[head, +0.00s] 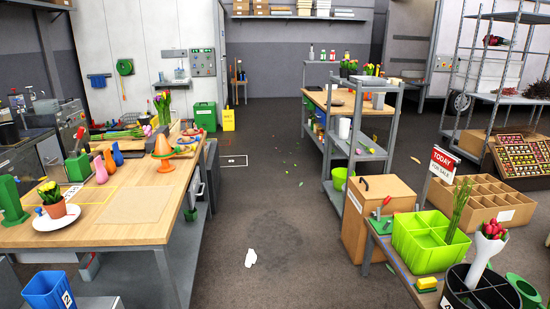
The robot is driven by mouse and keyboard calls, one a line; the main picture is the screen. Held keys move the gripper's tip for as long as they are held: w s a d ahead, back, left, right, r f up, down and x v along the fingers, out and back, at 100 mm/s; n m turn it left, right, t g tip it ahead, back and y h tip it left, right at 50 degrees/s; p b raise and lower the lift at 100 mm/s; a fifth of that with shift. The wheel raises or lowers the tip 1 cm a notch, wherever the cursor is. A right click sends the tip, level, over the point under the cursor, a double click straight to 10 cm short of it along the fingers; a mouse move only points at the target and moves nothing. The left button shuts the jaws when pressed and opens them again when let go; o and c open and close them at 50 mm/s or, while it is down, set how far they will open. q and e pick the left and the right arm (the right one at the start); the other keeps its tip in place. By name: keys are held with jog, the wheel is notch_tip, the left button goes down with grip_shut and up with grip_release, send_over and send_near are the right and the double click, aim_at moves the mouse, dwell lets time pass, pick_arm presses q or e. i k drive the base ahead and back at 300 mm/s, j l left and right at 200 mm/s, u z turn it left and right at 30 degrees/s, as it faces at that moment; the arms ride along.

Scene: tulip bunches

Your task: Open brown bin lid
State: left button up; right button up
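The brown bin (366,222) stands on the floor right of the middle of the head view, between the grey shelf rack and the low front table. Its brown lid (385,186) looks shut on top. A small dark handle shows at the lid's left side, and a white label is on the bin's left face. The lower right of the bin is partly hidden by the front table and the things on it. Neither of my grippers is in view.
A low table with a green divided crate (425,262) stands close in front of the bin. A grey shelf rack (362,150) is behind it. A long wooden workbench (110,230) fills the left. The dark floor between is mostly clear, with a crumpled white scrap (251,258).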

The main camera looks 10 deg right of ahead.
aim_at(371, 187)
jog(key=i+z, duration=0.25)
jog(key=i, duration=0.25)
jog(key=i+z, duration=0.3)
jog(key=i, duration=0.15)
jog(key=i+j+z, duration=0.25)
jog(key=i, duration=0.2)
jog(key=i+j+z, duration=0.3)
jog(key=i, duration=0.15)
